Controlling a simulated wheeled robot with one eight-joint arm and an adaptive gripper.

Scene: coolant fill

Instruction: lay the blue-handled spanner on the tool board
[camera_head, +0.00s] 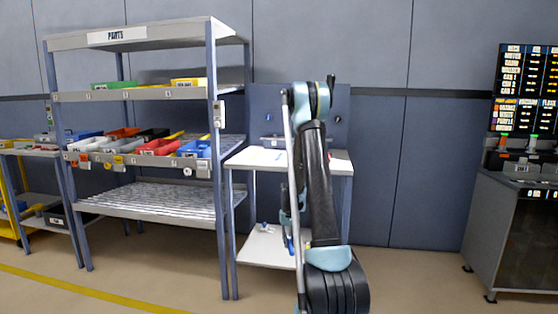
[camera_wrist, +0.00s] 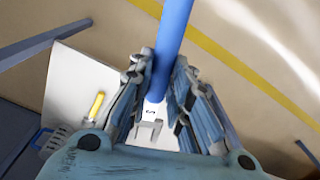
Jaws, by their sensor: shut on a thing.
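In the wrist view my gripper (camera_wrist: 155,95) is shut on the blue handle (camera_wrist: 174,28) of the spanner. The handle runs up out of the picture between the fingers. A pale, fork-shaped end (camera_wrist: 149,130) shows below the fingers; I cannot tell surely whether it belongs to the spanner. In the head view my arm covers most of my gripper, which is low beside the white bench. A bit of blue (camera_head: 290,243) shows there, probably the handle. I cannot tell for certain which surface is the tool board.
The bench has a white top (camera_head: 263,158), a lower shelf (camera_head: 262,248) and an upright back panel (camera_head: 268,105). In the wrist view a yellow-handled tool (camera_wrist: 96,105) lies on a white surface (camera_wrist: 72,75).

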